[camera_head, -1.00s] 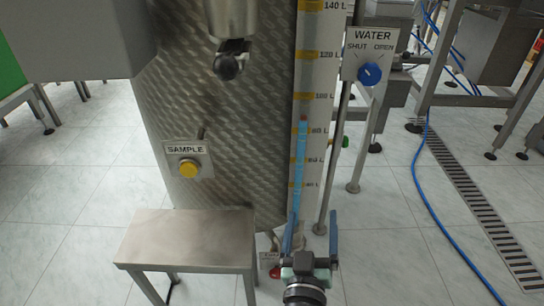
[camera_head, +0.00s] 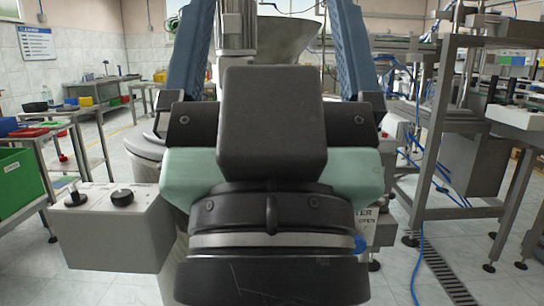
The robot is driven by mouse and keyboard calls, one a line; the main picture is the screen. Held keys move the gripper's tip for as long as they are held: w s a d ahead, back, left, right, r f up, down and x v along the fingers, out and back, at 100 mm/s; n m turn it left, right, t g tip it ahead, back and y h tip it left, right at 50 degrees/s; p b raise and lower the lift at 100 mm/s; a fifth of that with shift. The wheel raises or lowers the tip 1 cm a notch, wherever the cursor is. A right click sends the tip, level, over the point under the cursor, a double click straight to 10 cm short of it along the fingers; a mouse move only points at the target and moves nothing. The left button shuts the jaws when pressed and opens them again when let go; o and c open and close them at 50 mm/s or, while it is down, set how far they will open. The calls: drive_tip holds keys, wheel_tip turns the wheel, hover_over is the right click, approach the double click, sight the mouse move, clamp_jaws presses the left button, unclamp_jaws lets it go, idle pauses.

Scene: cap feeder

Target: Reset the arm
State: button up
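My gripper (camera_head: 273,12) fills the middle of the head view, close to the camera. Its two blue fingers point up and stand wide apart on either side. Nothing shows held between them. The fingertips run to or past the top edge of the picture. The dark wrist and pale green gripper body hide most of what stands behind.
A grey control box (camera_head: 112,240) with dark knobs is at lower left. The blue water knob (camera_head: 361,245) shows partly beside my wrist. A metal hopper (camera_head: 287,40) shows between the fingers. Steel frames (camera_head: 437,130) stand right; a green bin (camera_head: 18,180) is left.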

wheel_tip(320, 180, up, 34)
drive_tip(key=p, duration=3.1)
drive_tip(key=shift+p, duration=0.4)
